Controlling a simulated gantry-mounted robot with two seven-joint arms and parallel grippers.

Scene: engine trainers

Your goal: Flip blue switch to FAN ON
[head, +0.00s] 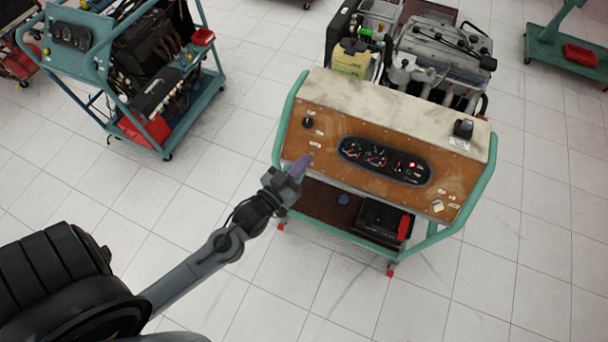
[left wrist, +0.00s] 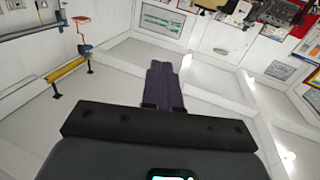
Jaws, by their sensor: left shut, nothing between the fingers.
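My left gripper (head: 303,160) is at the left part of the brown control panel (head: 330,132) of the engine trainer in the head view. Its purple fingers are shut and empty, tips over the panel's lower left area. I cannot tell whether they touch it. The shut fingers also show in the left wrist view (left wrist: 163,85), with no panel behind them. I cannot make out a blue switch; the gripper may hide it. Small white labels (head: 315,144) sit just above the fingertips. My right gripper is not in view.
The panel also carries a black knob (head: 308,122), a gauge cluster (head: 384,160) with a red light, and a green frame (head: 468,205). An engine (head: 440,55) stands behind. Another trainer (head: 125,75) is at upper left. The tiled floor between is clear.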

